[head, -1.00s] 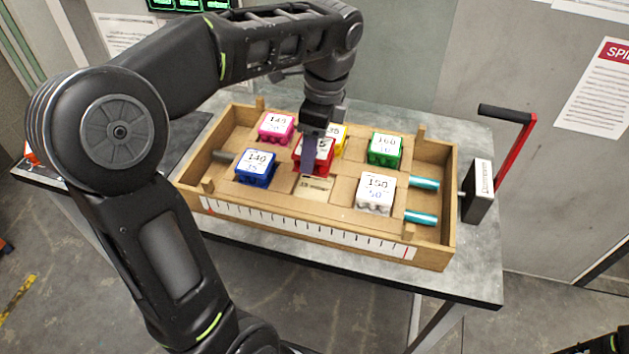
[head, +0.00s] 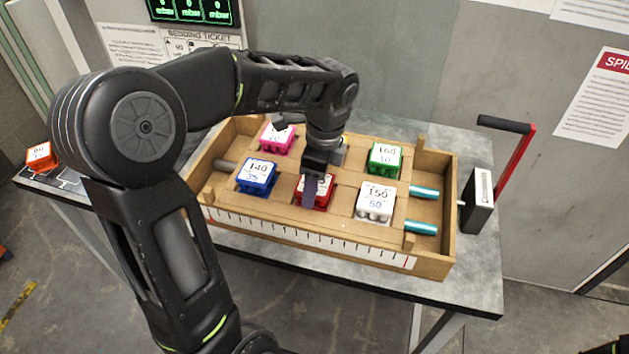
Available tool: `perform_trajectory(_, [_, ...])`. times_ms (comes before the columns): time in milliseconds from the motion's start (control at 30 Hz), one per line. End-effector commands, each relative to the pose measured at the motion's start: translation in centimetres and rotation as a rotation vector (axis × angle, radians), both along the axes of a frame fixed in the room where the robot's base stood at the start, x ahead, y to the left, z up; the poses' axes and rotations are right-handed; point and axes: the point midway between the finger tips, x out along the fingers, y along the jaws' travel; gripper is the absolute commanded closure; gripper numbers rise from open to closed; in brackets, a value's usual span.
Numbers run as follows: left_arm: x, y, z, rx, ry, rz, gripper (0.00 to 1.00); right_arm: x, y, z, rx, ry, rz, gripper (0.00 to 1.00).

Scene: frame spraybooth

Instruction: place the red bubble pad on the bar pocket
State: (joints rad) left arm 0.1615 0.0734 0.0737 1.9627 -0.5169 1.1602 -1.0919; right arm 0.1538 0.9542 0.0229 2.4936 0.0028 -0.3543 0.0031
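The red bubble pad (head: 326,193) is in the front middle of the wooden tray (head: 435,265), between the blue pad (head: 256,176) and the white pad (head: 375,202). My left gripper (head: 313,186) reaches down over it from behind, a finger in front of its face, and appears shut on it. The pad covers the spot where a small label plate showed. I cannot tell whether its underside touches the tray floor. The bar pocket's marking is hidden beneath the pad and gripper.
A pink pad (head: 277,138) and a green pad (head: 384,159) sit at the tray's back; a yellow one is mostly hidden. Teal cylinders (head: 423,192) lie at the right. A red crank handle (head: 515,158) stands right of the tray. An orange block (head: 41,156) sits far left.

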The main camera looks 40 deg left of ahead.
Motion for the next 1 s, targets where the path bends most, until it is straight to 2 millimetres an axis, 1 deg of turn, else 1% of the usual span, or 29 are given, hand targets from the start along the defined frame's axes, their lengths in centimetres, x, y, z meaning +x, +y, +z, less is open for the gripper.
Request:
perform_trajectory(133, [0.01, 0.0, 0.01, 0.0, 0.0, 0.0, 0.77, -0.01, 0.01, -0.04, 0.0, 0.0, 0.0, 0.64])
perform_trajectory(267, [0.0, -0.01, -0.41, 0.0, 0.0, -0.001, 0.77, 0.02, 0.01, -0.31, 0.0, 0.0, 0.0, 0.64])
perform_trajectory(300, [0.0, -0.01, -0.27, 0.0, 0.0, -0.001, 0.34, 0.01, 0.01, -0.18, 0.001, 0.0, 0.0, 0.64])
perform_trajectory(533, [-0.05, -0.02, -0.3, 0.0, 0.002, -0.001, 0.15, 0.01, 0.01, -0.17, 0.001, 0.0, 0.0, 0.64])
perform_trajectory(900, [-0.1, -0.04, -0.32, 0.0, 0.004, -0.001, 0.15, 0.02, 0.01, -0.15, 0.001, 0.0, 0.0, 0.64])
perform_trajectory(1000, [-0.09, -0.04, 0.02, 0.0, 0.004, -0.001, 0.15, 0.01, 0.01, 0.07, 0.0, 0.0, 0.0, 0.64])
